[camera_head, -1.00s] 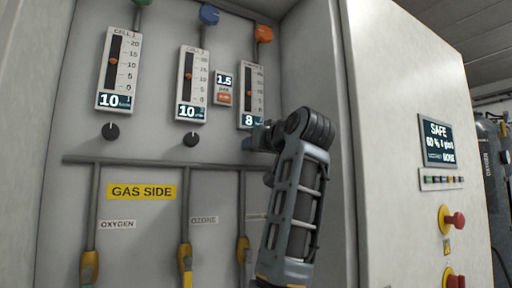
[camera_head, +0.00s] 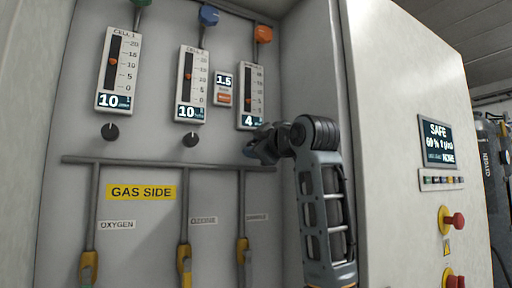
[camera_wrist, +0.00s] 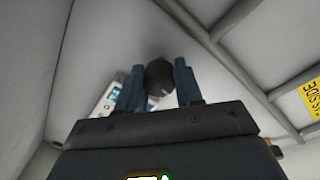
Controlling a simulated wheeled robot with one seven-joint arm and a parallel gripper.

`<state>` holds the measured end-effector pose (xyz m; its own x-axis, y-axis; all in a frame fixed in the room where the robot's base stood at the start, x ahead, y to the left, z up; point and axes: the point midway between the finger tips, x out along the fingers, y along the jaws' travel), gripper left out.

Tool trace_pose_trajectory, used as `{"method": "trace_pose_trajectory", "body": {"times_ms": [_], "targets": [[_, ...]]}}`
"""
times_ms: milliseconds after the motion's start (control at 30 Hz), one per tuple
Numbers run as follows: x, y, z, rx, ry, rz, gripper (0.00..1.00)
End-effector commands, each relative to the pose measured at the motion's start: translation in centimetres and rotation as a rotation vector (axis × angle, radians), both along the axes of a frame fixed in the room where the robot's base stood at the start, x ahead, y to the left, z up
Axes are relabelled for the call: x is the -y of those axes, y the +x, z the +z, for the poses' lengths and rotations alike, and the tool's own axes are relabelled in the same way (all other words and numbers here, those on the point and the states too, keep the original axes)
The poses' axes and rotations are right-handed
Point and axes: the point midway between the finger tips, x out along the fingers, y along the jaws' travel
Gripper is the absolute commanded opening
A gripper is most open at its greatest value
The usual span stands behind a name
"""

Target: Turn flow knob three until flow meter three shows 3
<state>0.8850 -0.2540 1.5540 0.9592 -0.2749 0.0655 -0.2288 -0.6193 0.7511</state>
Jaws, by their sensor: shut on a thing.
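Flow meter three (camera_head: 251,97) is the rightmost meter on the panel, and its display reads 4 in the head view. Its orange float sits low on the scale. My gripper (camera_head: 252,148) is just below that meter, with my arm to its right. In the wrist view, flow knob three (camera_wrist: 159,76) is a dark round knob between the two blue fingers of my gripper (camera_wrist: 158,85), which are shut on it. In the head view my gripper hides this knob.
Flow meters one (camera_head: 118,70) and two (camera_head: 192,84) each read 10, with black knobs (camera_head: 110,132) and (camera_head: 191,139) below. A small display (camera_head: 223,82) reads 1.5. A grey pipe (camera_head: 130,161) runs below the knobs. The cabinet's side wall stands right of my arm.

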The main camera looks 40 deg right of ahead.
Motion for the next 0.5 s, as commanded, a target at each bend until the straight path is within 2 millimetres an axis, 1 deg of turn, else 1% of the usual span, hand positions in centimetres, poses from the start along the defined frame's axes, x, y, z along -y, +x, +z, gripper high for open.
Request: {"method": "trace_pose_trajectory", "body": {"times_ms": [233, 500], "targets": [[0.02, -0.01, -0.05, -0.040, -0.140, 0.000, 0.05], [-0.04, 0.00, -0.02, -0.060, -0.211, 0.001, 0.05]]}}
